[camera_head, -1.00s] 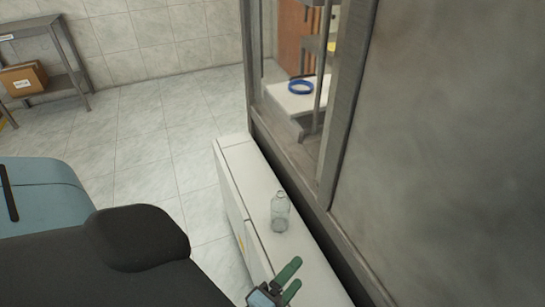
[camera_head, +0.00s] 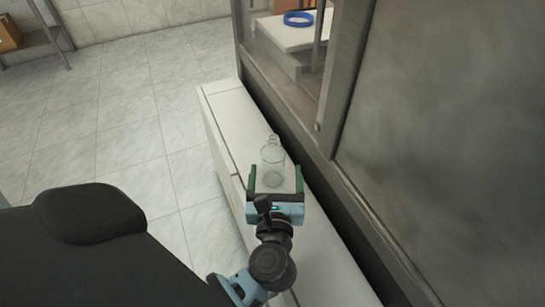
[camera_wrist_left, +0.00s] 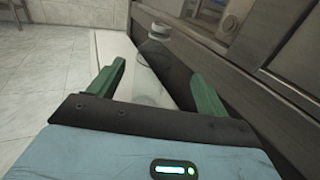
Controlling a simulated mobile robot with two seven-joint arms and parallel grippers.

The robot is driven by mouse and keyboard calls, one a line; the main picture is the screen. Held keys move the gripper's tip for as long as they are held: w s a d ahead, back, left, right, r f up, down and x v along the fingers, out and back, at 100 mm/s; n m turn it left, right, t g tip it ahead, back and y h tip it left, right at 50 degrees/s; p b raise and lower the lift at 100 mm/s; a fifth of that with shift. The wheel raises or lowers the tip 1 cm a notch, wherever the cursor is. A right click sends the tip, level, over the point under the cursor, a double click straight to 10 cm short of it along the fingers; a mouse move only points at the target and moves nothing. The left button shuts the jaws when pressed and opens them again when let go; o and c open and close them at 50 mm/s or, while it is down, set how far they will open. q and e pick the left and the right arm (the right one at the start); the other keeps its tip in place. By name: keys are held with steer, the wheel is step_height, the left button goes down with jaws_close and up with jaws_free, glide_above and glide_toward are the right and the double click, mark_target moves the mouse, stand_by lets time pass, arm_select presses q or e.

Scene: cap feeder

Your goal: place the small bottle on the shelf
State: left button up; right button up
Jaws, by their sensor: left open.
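The small bottle (camera_head: 272,160) is clear glass and stands upright on the white shelf (camera_head: 228,108) beside the machine. My left gripper (camera_head: 275,172) is open, with its green fingers pointing at the bottle from the near side. In the head view the fingertips lie on either side of the bottle's lower part. In the left wrist view the bottle (camera_wrist_left: 153,62) shows between and beyond the two fingers (camera_wrist_left: 158,82). I cannot tell whether a finger touches it. My right gripper is not in view.
The grey machine wall (camera_head: 450,130) and its framed window rise close along the right of the shelf. A blue ring (camera_head: 299,19) lies on a white block behind the window. A metal rack with a cardboard box (camera_head: 8,33) stands far left. The tiled floor between is clear.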

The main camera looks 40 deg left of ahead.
mark_target(273, 152)
arm_select(q)
steer(key=shift+x, duration=1.1)
steer(key=shift+s+a+x, duration=0.1)
steer(key=shift+a+x, duration=0.05)
steer(key=shift+x, duration=1.15)
steer(key=shift+s+a+x, duration=0.15)
steer(key=shift+a+x, duration=0.05)
steer(key=shift+x, duration=1.1)
steer(key=shift+f, duration=0.15)
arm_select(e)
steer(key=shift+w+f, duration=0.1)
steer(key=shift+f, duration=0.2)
arm_select(q)
steer(key=shift+c, duration=0.4)
